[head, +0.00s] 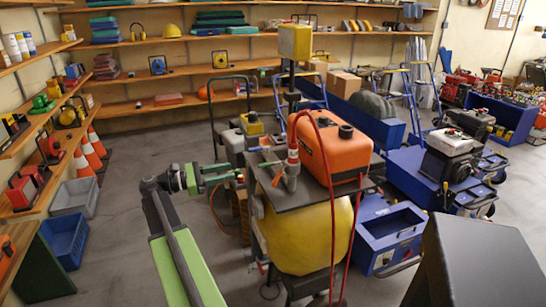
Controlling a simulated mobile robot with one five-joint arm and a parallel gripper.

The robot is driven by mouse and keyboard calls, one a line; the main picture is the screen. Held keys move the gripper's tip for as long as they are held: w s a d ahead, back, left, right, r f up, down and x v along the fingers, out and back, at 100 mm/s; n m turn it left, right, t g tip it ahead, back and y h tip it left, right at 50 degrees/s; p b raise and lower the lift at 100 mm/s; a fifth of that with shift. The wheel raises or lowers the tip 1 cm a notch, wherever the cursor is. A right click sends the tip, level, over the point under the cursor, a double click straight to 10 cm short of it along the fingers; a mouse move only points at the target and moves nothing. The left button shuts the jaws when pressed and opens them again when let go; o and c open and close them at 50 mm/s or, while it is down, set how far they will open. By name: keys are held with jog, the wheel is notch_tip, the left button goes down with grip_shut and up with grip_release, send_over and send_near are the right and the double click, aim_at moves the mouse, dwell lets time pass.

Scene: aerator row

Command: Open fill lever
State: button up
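My gripper (238,173) is green and dark and reaches in from the left, with its tips by the left edge of a machine's dark top plate (318,191). Its tips are small here, and I cannot tell whether they are open, shut or touching anything. A grey fitting with a red part (292,168) stands on the plate, just right of my gripper, and a red hose rises from it. A thin bar lies between my gripper and the fitting; I cannot tell for certain which part is the fill lever. An orange tank (335,150) sits behind the fitting, and a yellow drum (312,237) is below the plate.
A yellow box on a post (295,42) rises behind the tank. Blue carts (390,235) stand close on the right, and a dark slanted block (480,262) fills the lower right. Shelves, orange cones (90,150) and crates (66,240) line the left.

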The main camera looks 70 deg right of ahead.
aim_at(272, 163)
jog(key=x, duration=1.7)
jog(key=shift+d+f, duration=0.15)
grip_shut()
dwell(0.6)
